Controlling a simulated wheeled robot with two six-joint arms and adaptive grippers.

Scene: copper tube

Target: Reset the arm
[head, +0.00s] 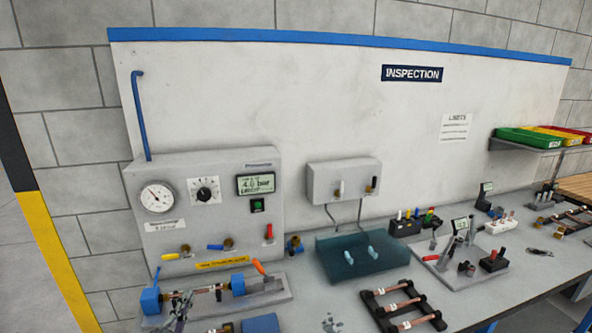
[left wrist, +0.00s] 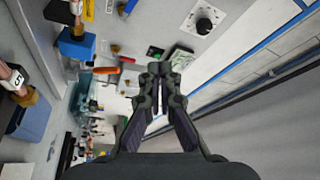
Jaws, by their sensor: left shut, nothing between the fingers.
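My left gripper (head: 179,308) is at the bottom left of the head view, in front of the test bench with the blue clamp blocks. In the left wrist view its two dark fingers (left wrist: 158,87) are together at the tips with nothing between them. A copper tube (head: 211,288) lies between the blue blocks (head: 151,301), just right of the gripper. In the left wrist view a copper tube end with a brass fitting (left wrist: 20,93) shows at the left edge, apart from the fingers. I cannot make out my right gripper.
A gauge panel (head: 222,168) stands behind the left gripper, with an orange-handled lever (head: 259,268) at the fixture. A teal tray (head: 362,257), a black rack of copper tubes (head: 404,305) and a grey fixture plate (head: 456,262) stand to the right. The air above the bench is clear.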

